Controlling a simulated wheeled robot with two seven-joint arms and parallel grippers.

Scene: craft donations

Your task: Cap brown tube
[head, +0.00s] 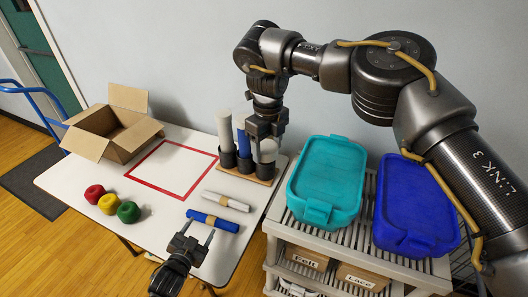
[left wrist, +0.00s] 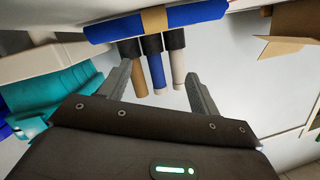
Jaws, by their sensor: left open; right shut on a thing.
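Three tubes stand upright in black cups on a wooden base at the table's back right edge. In the left wrist view they are a brown tube (left wrist: 138,72), a blue tube (left wrist: 157,72) and a beige tube (left wrist: 178,70). In the head view the pale tube (head: 225,130) and blue tube (head: 244,145) show, while the rightmost is largely hidden by my right gripper (head: 266,136). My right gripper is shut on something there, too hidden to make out. My left gripper (head: 199,232) is open and empty, just in front of a blue roll (head: 213,221) with a tan band.
A white roll (head: 226,201) lies behind the blue one. A red square outline (head: 172,172) is clear. An open cardboard box (head: 125,135) and red, yellow and green yarn balls (head: 108,203) are at left. Teal (head: 328,178) and blue (head: 412,205) lidded bins stand on a rack at right.

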